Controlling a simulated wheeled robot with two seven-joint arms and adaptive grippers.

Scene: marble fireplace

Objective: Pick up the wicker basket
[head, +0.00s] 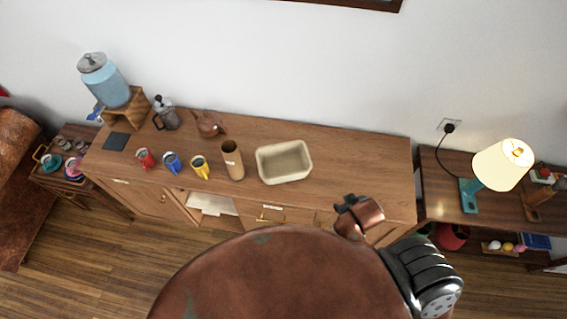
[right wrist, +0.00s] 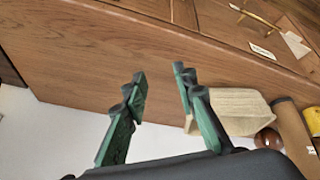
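The wicker basket (head: 288,179) is a cream, rectangular, open-topped container with rounded corners. It stands upright on the wooden sideboard (head: 355,165), right of the brown cylinder, and looks empty. In the right wrist view the basket (right wrist: 240,112) lies right of my right gripper (right wrist: 159,75). Its two green fingers are spread apart with nothing between them, over bare wood. One finger overlaps the basket's near edge in that view; I cannot tell whether they touch. In the head view part of my right arm shows at the sideboard's front edge. My left gripper is not in view.
Left of the basket stand a tall brown cylinder (head: 232,160), yellow (head: 200,168), blue (head: 172,163) and red (head: 145,159) mugs, a brown teapot (head: 209,124) and a French press (head: 166,113). The sideboard right of the basket is clear. A lit lamp (head: 500,165) stands further right.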

